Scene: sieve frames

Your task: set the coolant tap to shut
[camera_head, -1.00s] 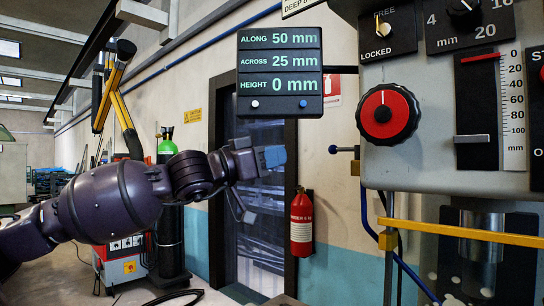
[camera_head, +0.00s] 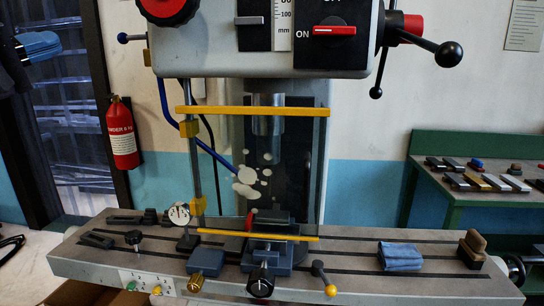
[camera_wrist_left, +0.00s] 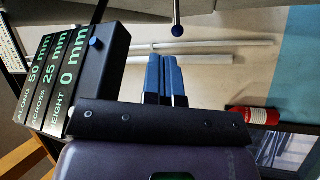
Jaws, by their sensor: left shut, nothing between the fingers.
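The coolant tap has a short lever with a dark blue ball knob (camera_head: 122,38) at the left of the drill press head, in the head view. The lever lies about level and points left from a brass body (camera_head: 146,57), with a blue hose running down below. The blue knob also shows in the left wrist view (camera_wrist_left: 178,30), beyond the fingertips. My left gripper (camera_head: 42,45) is at the left edge of the head view, left of the knob and apart from it. In the left wrist view its blue fingers (camera_wrist_left: 166,82) are together and empty. My right gripper is out of view.
A yellow guard bar (camera_head: 255,111) crosses below the press head. The press table (camera_head: 360,262) holds a vise, a dial gauge and a blue cloth (camera_head: 400,256). A red extinguisher (camera_head: 122,135) hangs on the wall. A readout box (camera_wrist_left: 100,60) is near my left wrist.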

